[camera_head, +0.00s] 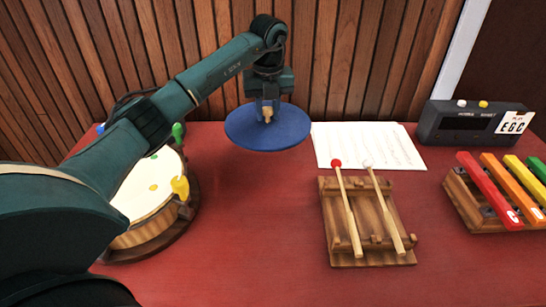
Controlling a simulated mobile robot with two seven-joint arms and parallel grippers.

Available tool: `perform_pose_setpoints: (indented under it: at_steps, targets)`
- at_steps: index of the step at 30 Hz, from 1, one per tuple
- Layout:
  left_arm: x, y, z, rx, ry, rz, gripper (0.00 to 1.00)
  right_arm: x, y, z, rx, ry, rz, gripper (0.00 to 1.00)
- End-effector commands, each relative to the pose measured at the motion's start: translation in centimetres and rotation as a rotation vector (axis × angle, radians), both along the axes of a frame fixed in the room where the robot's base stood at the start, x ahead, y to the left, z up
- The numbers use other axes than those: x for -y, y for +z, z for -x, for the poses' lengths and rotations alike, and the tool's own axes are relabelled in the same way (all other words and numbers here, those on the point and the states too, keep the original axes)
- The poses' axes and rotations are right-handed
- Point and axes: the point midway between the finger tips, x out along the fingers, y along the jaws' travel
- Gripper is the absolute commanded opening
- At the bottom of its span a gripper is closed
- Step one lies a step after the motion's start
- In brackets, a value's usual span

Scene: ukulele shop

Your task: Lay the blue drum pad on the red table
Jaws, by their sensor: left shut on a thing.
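The blue drum pad (250,131) is a flat round disc near the back of the red table (260,230). My left gripper (267,115) comes down over the disc from above and is shut on it, near its middle. The disc looks roughly level and seems to be a little above the table, though the gap is hard to judge. The red table fills the lower part of the view. My right gripper is not in view.
A round wooden drum (135,200) stands at left, partly behind my arm. White sheets (390,148) lie right of the disc. A wooden rack (350,262) holds two mallets. A dark device (450,122) and coloured bars (487,188) stand at right. The front middle is clear.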

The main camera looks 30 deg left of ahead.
Motion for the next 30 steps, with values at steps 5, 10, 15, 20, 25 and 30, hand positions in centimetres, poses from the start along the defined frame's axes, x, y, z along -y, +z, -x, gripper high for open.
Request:
perform_pose_setpoints:
  at_steps: [5, 10, 15, 20, 25, 30]
  targets:
    - [0.1, -3.4, 0.1, -0.004, -0.002, 0.001, 0.0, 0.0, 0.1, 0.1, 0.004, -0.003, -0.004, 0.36]
    - [0.1, -5.6, 0.0, -0.001, -0.002, 0.002, 0.0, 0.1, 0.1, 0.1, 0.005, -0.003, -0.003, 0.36]
    - [0.0, -6.9, 0.0, -0.001, -0.002, 0.001, 0.0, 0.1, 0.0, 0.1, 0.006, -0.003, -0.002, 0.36]
    - [0.1, -9.2, 0.1, -0.002, -0.002, 0.001, 0.0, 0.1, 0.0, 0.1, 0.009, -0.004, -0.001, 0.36]
    - [0.0, -9.7, 0.0, 0.001, -0.002, 0.001, 0.0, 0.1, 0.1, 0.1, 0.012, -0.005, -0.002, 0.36]
    - [0.0, -9.8, 0.0, 0.0, -0.002, 0.0, 0.0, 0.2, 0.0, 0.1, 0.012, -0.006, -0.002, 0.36]
